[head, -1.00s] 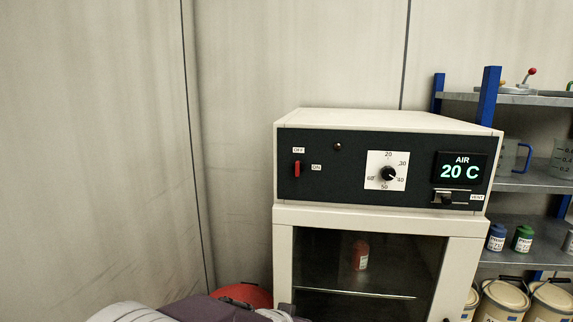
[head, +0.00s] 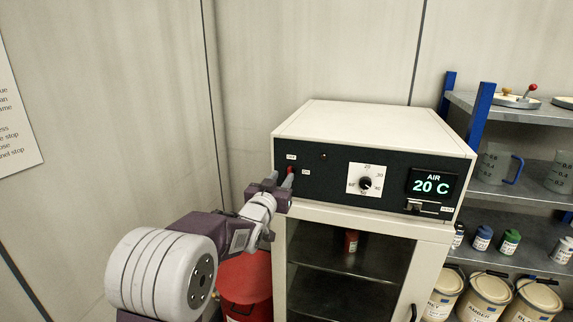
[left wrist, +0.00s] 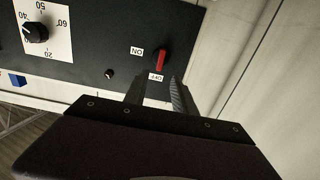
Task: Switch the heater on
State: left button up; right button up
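The heater (head: 385,127) is a cream cabinet with a black front panel (head: 335,172). At the panel's left is a small red switch (head: 290,170) with OFF and ON labels, partly covered by my left gripper (head: 283,178). In the left wrist view, which is turned over, the red switch (left wrist: 161,59) shows clearly. My left gripper (left wrist: 157,88) is open there, its two fingers apart by the OFF label, with the switch just beyond the tips. Contact cannot be told. A small indicator (head: 323,156) looks dark. The display (head: 432,185) reads AIR 20 C. My right gripper is not in view.
A dial (head: 365,183) and a vent slider (head: 414,207) are right of the switch. Below is a glass door (head: 345,275) with a red bottle (head: 351,242) behind it. A red bin (head: 245,283) stands under my left arm. Shelves (head: 510,188) stand at right.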

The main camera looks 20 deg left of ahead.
aim_at(288, 169)
pick_arm(q)
jog(key=w, duration=0.1)
jog(key=w+p, duration=0.1)
jog(key=w+d+p, duration=0.1)
jog(key=shift+w+r, duration=0.2)
jog(key=shift+r, duration=0.2)
jog(key=shift+w+a+f+p, duration=0.15)
jog(key=shift+w+p, duration=0.05)
jog(key=shift+w, duration=0.35)
jog(key=shift+w+a+f+p, duration=0.1)
jog(key=shift+w+f+p, duration=0.1)
jog(key=shift+w, duration=0.35)
jog(key=shift+w+a+f, duration=0.1)
jog(key=shift+w+a, duration=0.1)
jog(key=shift+s+d, duration=0.2)
jog(key=shift+c, duration=1)
jog(key=shift+d, duration=0.1)
grip_shut()
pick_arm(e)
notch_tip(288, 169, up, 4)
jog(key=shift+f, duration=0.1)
